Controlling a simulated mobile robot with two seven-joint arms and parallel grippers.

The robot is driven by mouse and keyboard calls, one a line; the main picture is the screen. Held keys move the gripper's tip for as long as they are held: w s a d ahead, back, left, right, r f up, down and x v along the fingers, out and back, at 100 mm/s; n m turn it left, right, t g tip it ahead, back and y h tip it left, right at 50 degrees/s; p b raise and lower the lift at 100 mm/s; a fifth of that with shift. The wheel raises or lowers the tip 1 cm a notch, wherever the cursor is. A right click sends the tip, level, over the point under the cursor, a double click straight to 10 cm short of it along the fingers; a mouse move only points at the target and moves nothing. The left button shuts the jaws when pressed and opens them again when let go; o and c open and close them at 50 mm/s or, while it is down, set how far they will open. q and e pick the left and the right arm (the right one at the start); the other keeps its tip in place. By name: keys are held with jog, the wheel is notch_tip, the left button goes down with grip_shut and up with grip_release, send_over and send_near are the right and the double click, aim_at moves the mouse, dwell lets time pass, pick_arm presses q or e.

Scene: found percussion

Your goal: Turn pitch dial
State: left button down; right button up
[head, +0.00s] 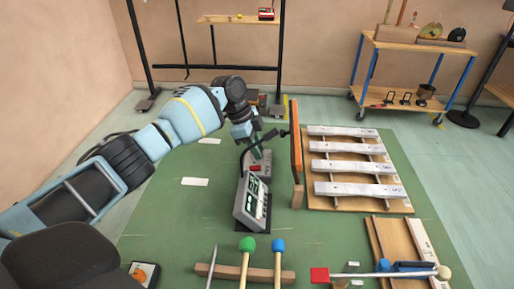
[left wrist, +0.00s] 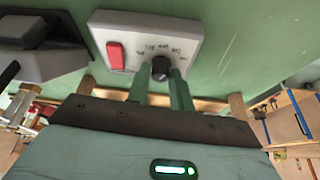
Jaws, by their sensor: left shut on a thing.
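The pitch dial (left wrist: 160,69) is a small black knob with printed marks around it, on a pale grey box (left wrist: 128,37). My left gripper (left wrist: 160,85) has its two green fingers on either side of the knob and is shut on it. In the head view, the left gripper (head: 256,147) reaches down over the grey box (head: 262,162), and the arm hides the knob there. A red switch (left wrist: 116,55) sits on the same box, left of the knob. My right gripper is not in view.
A tilted grey display unit (head: 250,203) stands just in front of the box. An upright orange panel (head: 296,140) is close on the right, beside white bars (head: 355,165) on a wooden frame. Green mat left of the box is mostly clear.

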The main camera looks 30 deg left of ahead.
pick_arm(q)
jog(key=c, duration=1.2)
grip_release()
jog(key=shift+c, duration=0.2)
jog(key=w+v, duration=0.1)
jog(key=v, duration=0.6)
jog(key=shift+s+r, duration=0.45)
jog(key=shift+s, duration=0.1)
jog(key=shift+s+a+f, duration=0.1)
jog(key=shift+a, duration=0.05)
